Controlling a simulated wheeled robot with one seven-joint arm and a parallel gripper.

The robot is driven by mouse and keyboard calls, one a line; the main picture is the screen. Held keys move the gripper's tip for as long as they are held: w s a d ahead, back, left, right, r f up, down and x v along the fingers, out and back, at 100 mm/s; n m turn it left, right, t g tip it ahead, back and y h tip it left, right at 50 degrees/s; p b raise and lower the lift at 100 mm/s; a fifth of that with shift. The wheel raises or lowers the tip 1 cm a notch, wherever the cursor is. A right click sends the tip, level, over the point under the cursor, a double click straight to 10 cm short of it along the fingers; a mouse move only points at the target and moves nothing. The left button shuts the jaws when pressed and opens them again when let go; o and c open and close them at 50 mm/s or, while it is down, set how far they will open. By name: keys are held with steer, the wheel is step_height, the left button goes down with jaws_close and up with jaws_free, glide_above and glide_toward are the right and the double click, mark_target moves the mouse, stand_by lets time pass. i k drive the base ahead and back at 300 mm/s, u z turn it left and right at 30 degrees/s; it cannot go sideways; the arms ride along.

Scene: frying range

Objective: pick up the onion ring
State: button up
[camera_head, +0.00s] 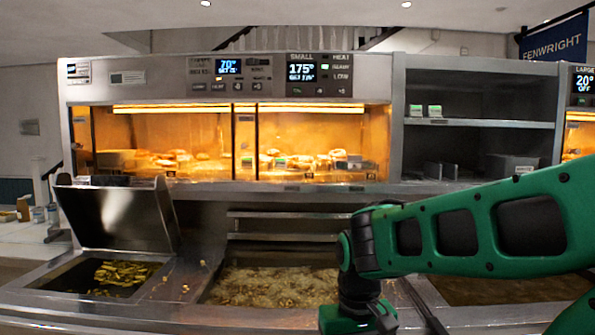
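I cannot single out an onion ring for certain. Small golden fried bits (185,288) lie on the steel strip between the left bin and the middle fryer vat. The middle vat (275,287) holds bubbling oil with many pale brown pieces, too small to tell apart. The left bin holds a heap of yellow fried pieces (125,273). My green arm reaches in from the right, and its wrist points down at the bottom edge, right of the middle vat. My gripper's fingers are below the frame, so whether they hold anything is hidden.
A lit warming cabinet (247,150) with food behind its front runs along the back. A raised steel lid (118,215) stands behind the left bin. Steel shelves (480,123) are at the right. Another vat (500,290) lies partly behind my arm.

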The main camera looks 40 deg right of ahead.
mark_target(302, 165)
steer(key=k, duration=1.25)
steer(key=u, duration=0.3)
steer(key=i, duration=2.2)
steer(key=z, duration=0.65)
